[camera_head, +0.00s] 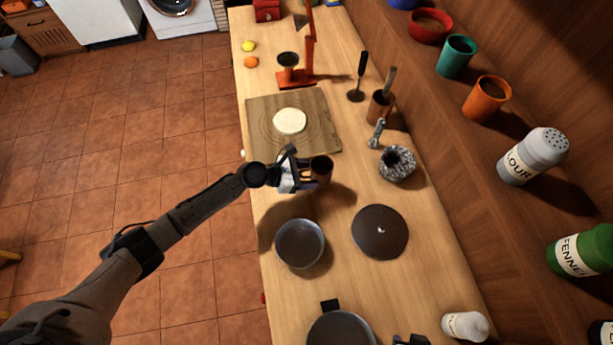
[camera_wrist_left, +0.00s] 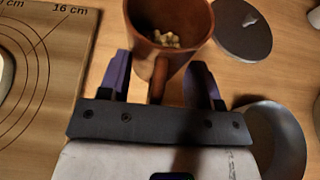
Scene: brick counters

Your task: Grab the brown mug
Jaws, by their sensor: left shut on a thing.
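The brown mug (camera_head: 321,168) stands on or just above the wooden counter, between the pastry board and the pots; I cannot tell whether it touches the counter. In the left wrist view the brown mug (camera_wrist_left: 165,30) looks upright, with small pale bits inside and its handle toward me. My left gripper (camera_head: 312,172) reaches in from the left and is shut on the mug. In the left wrist view the fingers of my left gripper (camera_wrist_left: 160,85) sit on either side of the handle. My right gripper is not clearly seen.
A board with dough (camera_head: 290,121) lies behind the mug. A metal pot (camera_head: 300,244) and a dark lid (camera_head: 379,232) are in front. A dark grey ornate pot (camera_head: 397,163) stands to the right. A shelf with cups and an orange cup (camera_head: 487,98) runs along the right.

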